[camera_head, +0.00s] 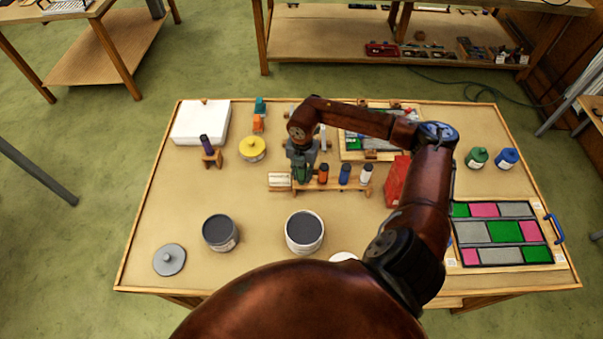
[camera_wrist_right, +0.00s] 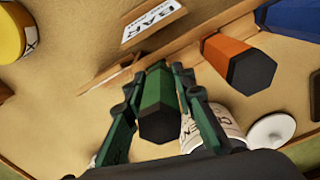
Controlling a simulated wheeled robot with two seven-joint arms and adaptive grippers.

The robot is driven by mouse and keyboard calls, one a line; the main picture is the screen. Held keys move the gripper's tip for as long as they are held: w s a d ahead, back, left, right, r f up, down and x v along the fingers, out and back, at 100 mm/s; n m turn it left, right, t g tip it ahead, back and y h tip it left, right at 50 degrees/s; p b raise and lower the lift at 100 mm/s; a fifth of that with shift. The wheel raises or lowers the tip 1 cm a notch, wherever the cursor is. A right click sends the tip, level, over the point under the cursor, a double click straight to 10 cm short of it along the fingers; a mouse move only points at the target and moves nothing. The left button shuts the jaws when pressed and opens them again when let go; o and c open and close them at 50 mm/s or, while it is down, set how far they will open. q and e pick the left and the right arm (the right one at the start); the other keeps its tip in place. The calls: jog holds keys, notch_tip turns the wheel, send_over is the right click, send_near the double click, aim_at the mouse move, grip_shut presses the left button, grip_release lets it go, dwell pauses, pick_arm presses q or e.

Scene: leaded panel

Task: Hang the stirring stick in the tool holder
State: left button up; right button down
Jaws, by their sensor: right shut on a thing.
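My right gripper (camera_head: 301,168) is shut on a green hexagonal handle (camera_wrist_right: 158,108) with a dark end, which I take to be the stirring stick. Its lower part is hidden below the handle. The wooden tool holder (camera_head: 333,189) stands mid-table; its rail also shows in the right wrist view (camera_wrist_right: 218,32). The held handle is at the left part of the holder, near a white label (camera_wrist_right: 152,18). Whether the stick rests in a slot, I cannot tell. Orange (camera_head: 323,173), blue (camera_head: 345,174) and white (camera_head: 366,173) handles stand along the holder to the right. My left gripper is not in view.
Two grey-filled tins (camera_head: 220,232) (camera_head: 304,231) stand in front. A yellow-lidded tin (camera_head: 252,148) and a purple handle on a small stand (camera_head: 206,145) are left. A red box (camera_head: 397,180) and a coloured panel (camera_head: 502,233) are right.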

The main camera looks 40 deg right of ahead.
jog(key=c, duration=1.5)
grip_release()
jog(key=shift+c, duration=0.2)
jog(key=shift+r, duration=0.1)
notch_tip(320, 180, up, 12)
jog(key=shift+f, duration=0.1)
